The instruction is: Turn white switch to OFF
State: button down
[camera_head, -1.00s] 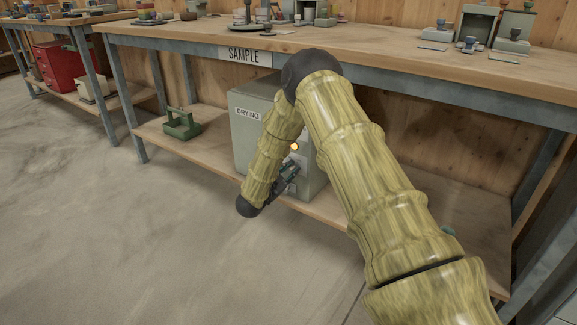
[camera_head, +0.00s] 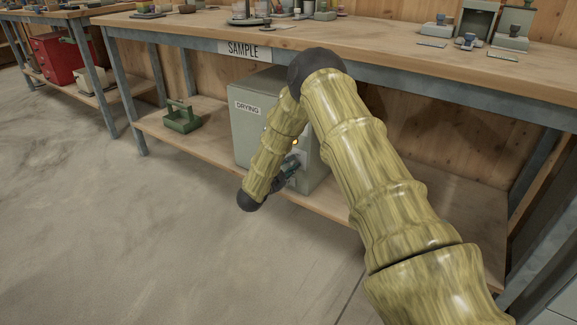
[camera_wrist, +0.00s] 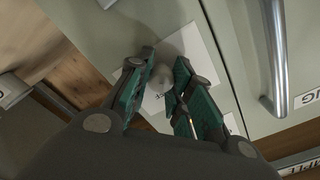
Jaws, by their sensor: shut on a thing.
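The white switch (camera_wrist: 161,76) is a small pale knob on a white plate (camera_wrist: 190,48), fixed to the front of the grey-green box marked DRYING (camera_head: 248,130). My gripper (camera_wrist: 158,88) has its two green-padded fingers on either side of the knob and is shut on it. In the head view my gripper (camera_head: 290,170) is at the box's front face, partly behind my arm, and the switch is hidden there. Part of a letter shows on the plate beside the knob, but the fingers cover the rest, so I cannot read the switch's setting.
A vertical metal handle (camera_wrist: 272,55) is beside the switch plate. A yellow lamp (camera_head: 296,142) glows on the box front. The box stands on the lower shelf (camera_head: 205,155) under the bench marked SAMPLE (camera_head: 245,50). A green carrier (camera_head: 181,118) sits left on the shelf.

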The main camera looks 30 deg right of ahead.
jog(key=shift+s+d, duration=0.2)
jog(key=shift+d, duration=0.05)
jog(key=c, duration=1.3)
grip_release()
jog(key=shift+d, duration=0.1)
jog(key=shift+o, duration=0.2)
jog(key=shift+w+a, duration=0.1)
jog(key=shift+a, duration=0.15)
jog(key=v, duration=1.2)
jog(key=shift+f, duration=0.1)
